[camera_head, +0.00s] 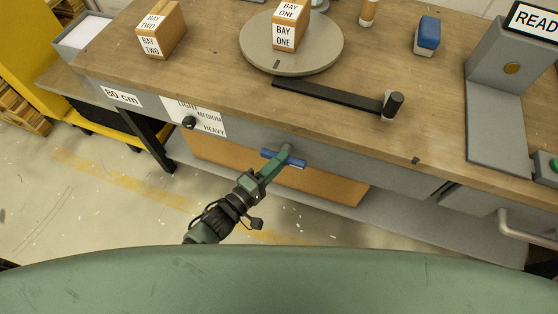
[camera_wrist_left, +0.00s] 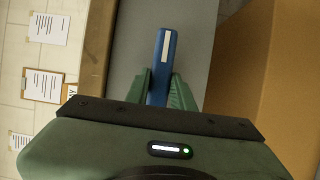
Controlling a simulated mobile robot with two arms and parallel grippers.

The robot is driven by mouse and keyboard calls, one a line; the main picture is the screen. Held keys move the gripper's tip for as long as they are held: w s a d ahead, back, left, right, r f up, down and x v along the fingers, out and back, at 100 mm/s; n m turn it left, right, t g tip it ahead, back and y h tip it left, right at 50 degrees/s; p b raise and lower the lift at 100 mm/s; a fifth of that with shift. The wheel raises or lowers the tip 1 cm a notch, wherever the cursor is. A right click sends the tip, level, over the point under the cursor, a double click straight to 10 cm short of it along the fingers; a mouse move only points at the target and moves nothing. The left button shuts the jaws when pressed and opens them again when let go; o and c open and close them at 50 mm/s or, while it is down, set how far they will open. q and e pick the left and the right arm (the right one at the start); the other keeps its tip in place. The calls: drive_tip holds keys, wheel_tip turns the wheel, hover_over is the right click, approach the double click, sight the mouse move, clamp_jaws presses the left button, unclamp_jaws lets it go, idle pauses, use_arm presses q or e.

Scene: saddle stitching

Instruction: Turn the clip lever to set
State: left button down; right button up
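The clip lever looks to be the blue bar (camera_head: 294,162) on the grey front face of the bench; it lies near level, its right end a little lower. In the left wrist view the blue bar (camera_wrist_left: 166,45) has a white stripe and points away from me. My left gripper (camera_head: 280,155) is at the bar in the head view. In the left wrist view its green fingers (camera_wrist_left: 161,88) stand on both sides of the bar and appear closed against it. The fingers hide the bar's near part and pivot. My right gripper is not in view.
The wooden bench top (camera_head: 210,75) carries a round turntable (camera_head: 320,58) with a BAY ONE box (camera_head: 288,30), a BAY TWO box (camera_head: 160,30), a black arm (camera_head: 325,94) and a blue block (camera_head: 427,36). An orange-brown panel (camera_head: 330,186) lies below.

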use_arm(q)
drive_tip(key=shift+s+d+r+m+g+y+p, duration=0.15)
drive_tip(key=shift+m+y+p, duration=1)
drive_tip(key=shift+m+p, duration=0.75)
drive_tip(key=shift+w+r+m+g+y+p, duration=0.1)
drive_tip(key=shift+m+g+y+p, duration=0.1)
drive_tip(key=shift+m+y+p, duration=1.65)
drive_tip(key=shift+s+d+r+m+g+y+p, duration=0.15)
drive_tip(key=shift+m+y+p, duration=0.35)
drive_tip(key=shift+m+p, duration=1.45)
drive_tip(key=shift+w+a+f+m+b, duration=0.1)
drive_tip(key=shift+m+b, duration=0.4)
drive_tip(key=shift+m, duration=0.1)
drive_tip(key=c, duration=1.2)
unclamp_jaws()
